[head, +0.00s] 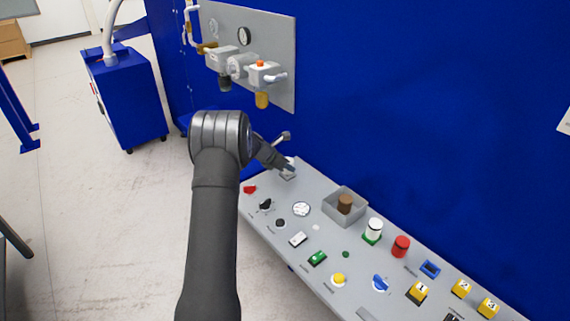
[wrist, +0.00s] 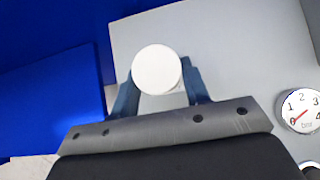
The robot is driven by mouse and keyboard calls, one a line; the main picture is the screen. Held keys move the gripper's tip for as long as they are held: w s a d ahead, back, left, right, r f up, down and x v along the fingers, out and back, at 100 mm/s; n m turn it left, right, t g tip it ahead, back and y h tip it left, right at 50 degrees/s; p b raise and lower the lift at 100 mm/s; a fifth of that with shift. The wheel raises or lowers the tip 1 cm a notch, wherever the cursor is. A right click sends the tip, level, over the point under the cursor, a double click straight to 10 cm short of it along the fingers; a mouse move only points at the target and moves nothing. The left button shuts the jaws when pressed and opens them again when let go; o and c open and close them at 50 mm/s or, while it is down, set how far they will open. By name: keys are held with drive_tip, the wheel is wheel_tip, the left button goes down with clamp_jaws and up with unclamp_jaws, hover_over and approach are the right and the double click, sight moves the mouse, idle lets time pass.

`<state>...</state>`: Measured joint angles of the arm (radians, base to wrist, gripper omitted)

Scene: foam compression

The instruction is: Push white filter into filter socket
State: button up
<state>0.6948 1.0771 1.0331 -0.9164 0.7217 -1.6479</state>
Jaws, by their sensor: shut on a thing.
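The white filter (wrist: 156,69) shows in the wrist view as a round white top between the two blue-grey fingers of my gripper (wrist: 160,88). The fingers are shut on it from both sides. In the head view my gripper (head: 287,168) is at the far left end of the grey panel, close to its surface; the filter is hard to make out there. I cannot make out the filter socket in either view. The filter covers whatever is directly under it, and I cannot tell whether it touches the panel.
A dial gauge (wrist: 300,110) is right of my gripper. Along the panel (head: 330,268) stand a grey box (head: 357,210) with a brown cylinder (head: 345,203), a white cylinder (head: 374,227) on green, a red cylinder (head: 401,246) and several buttons. A blue wall (head: 430,110) rises behind.

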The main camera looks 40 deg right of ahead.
drive_tip(key=shift+f, duration=0.25)
drive_tip(key=o, duration=1.2)
drive_tip(key=shift+a, duration=0.1)
drive_tip(key=v, duration=1.7)
drive_tip(key=shift+a+r, duration=0.1)
drive_tip(key=shift+r, duration=0.05)
drive_tip(key=x, duration=1.7)
drive_tip(key=shift+d+f, duration=0.2)
drive_tip(key=shift+r, duration=0.1)
